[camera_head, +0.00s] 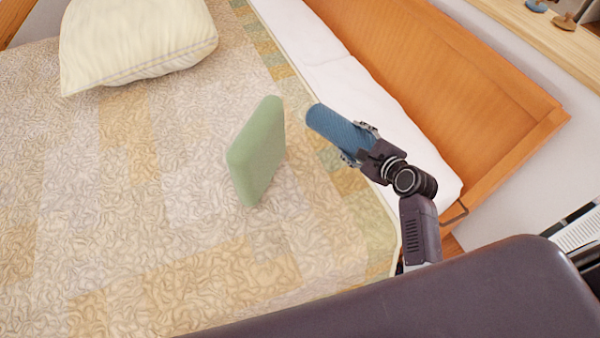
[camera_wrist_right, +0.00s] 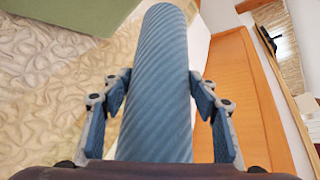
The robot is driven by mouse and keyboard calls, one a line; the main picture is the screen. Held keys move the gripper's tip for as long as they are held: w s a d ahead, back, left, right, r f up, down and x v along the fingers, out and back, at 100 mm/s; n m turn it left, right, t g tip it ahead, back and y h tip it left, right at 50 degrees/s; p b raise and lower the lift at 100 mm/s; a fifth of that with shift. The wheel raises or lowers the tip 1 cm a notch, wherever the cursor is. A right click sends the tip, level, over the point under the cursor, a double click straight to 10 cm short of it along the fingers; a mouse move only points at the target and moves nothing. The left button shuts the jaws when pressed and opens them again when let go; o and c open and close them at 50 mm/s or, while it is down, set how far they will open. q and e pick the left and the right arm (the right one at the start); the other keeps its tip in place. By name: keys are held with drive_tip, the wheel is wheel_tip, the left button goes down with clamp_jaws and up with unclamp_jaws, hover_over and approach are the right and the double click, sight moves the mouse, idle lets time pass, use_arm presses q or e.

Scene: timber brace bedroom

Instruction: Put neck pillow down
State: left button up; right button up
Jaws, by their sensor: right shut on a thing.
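The neck pillow looks like a blue ribbed roll (camera_head: 332,127). My right gripper (camera_head: 357,143) is shut on it near one end, with the other end sticking out to the left over the bed edge. In the right wrist view, the blue roll (camera_wrist_right: 158,75) runs up between the two fingers of the right gripper (camera_wrist_right: 158,98). It appears held above the bed; I cannot tell whether it touches the bedding. My left gripper is not in view.
A green cushion (camera_head: 258,150) stands on edge on the patterned bedspread (camera_head: 110,190), left of the roll. A cream pillow (camera_head: 135,40) lies at the upper left. An orange wooden bed board (camera_head: 440,80) rises on the right. The bedspread's middle and left are clear.

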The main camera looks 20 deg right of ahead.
drive_tip(key=shift+w+d+f+b, duration=0.1)
drive_tip(key=shift+f+b, duration=1.8)
drive_tip(key=shift+f, duration=3.1)
drive_tip(key=shift+w+d+f+b, duration=0.1)
drive_tip(key=shift+f+b, duration=1.8)
drive_tip(key=shift+f, duration=3.1)
drive_tip(key=o, duration=1.1)
drive_tip(key=shift+s+a+f, duration=0.1)
drive_tip(key=shift+o, duration=0.2)
